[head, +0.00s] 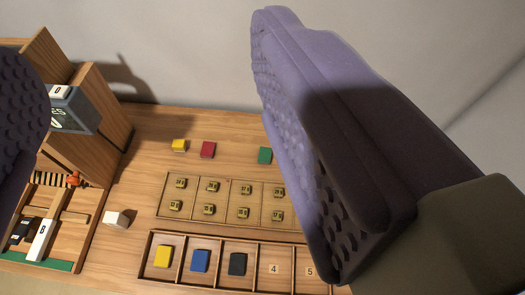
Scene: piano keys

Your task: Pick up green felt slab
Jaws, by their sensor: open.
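A small green slab (265,155) lies on the wooden table beyond the brass-weight tray, just left of my right finger. Its far right part may be covered by that finger. My gripper (160,85) is open, with two purple, studded fingers spread wide, one at the left edge and one across the right half of the view. Nothing shows between the fingers close to them. The slab appears well beyond the fingers, and neither is seen touching it.
Yellow (179,145) and red (208,149) slabs lie left of the green one. A divided tray (273,269) holds yellow, blue and black slabs; compartments 4 and 5 look empty. Another tray (222,198) holds brass pieces. A wooden key model (104,125) and white block (116,219) stand left.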

